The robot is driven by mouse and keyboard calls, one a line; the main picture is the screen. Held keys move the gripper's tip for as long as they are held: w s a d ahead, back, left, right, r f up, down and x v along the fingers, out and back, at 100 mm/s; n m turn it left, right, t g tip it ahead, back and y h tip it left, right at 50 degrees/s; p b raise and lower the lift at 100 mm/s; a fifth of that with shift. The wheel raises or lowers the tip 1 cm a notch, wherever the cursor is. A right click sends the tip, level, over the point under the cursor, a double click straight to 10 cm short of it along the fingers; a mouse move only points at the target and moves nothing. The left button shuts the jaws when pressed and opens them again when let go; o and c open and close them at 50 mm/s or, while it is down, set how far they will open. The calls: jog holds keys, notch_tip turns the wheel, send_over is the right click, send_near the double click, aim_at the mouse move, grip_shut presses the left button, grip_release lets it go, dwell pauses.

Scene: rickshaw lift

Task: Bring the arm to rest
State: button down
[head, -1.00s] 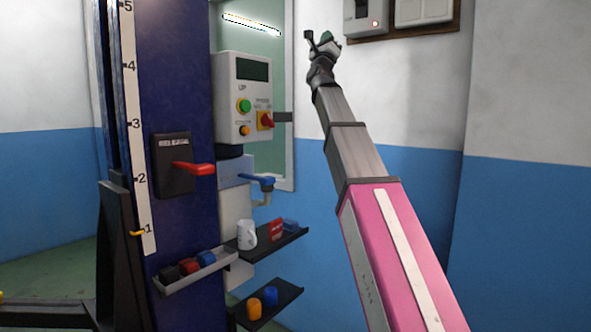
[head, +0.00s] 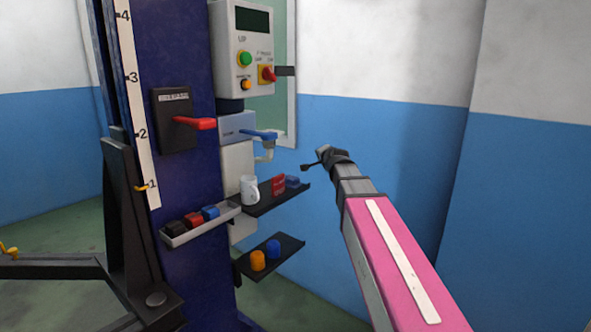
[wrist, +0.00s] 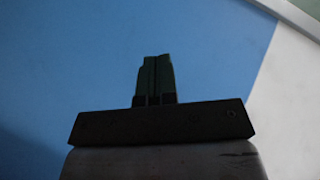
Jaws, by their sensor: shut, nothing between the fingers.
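My arm reaches out from the lower right of the head view, pink near me and grey towards its end. My gripper shows in the wrist view (wrist: 154,80) with its two dark green fingers together and nothing between them. In the head view the dark end of my arm is in front of the blue wall, to the right of the shelves, and the fingers are hard to make out there.
A dark blue column (head: 180,60) with a red lever (head: 195,123) stands at the left. A control box (head: 243,50), a blue-handled valve (head: 258,134), an upper shelf (head: 270,200) with a white mug (head: 249,188) and a lower shelf (head: 285,258) are beside it. Right of my arm is bare wall.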

jog(key=s+d+f+n+g, duration=0.15)
jog(key=s+f, duration=0.25)
jog(key=f, duration=0.4)
jog(key=s+d+f+n+g+h, duration=0.1)
jog(key=s+f+n+g, duration=0.2)
jog(key=f, duration=0.4)
jog(key=s+d+f+n+g, duration=0.1)
jog(key=s+f+g, duration=0.2)
jog(key=s+f, duration=0.35)
jog(key=s+d+f+n+g+h, duration=0.1)
jog(key=s+d+f+n+g, duration=0.1)
jog(key=s+f, duration=0.6)
jog(key=s+d+f+n+g, duration=0.2)
jog(key=s+f+g, duration=0.3)
jog(key=s+f, duration=0.3)
jog(key=shift+s+d+f+n+h, duration=0.35)
jog(key=shift+s+n+h, duration=0.1)
jog(key=shift+s, duration=0.5)
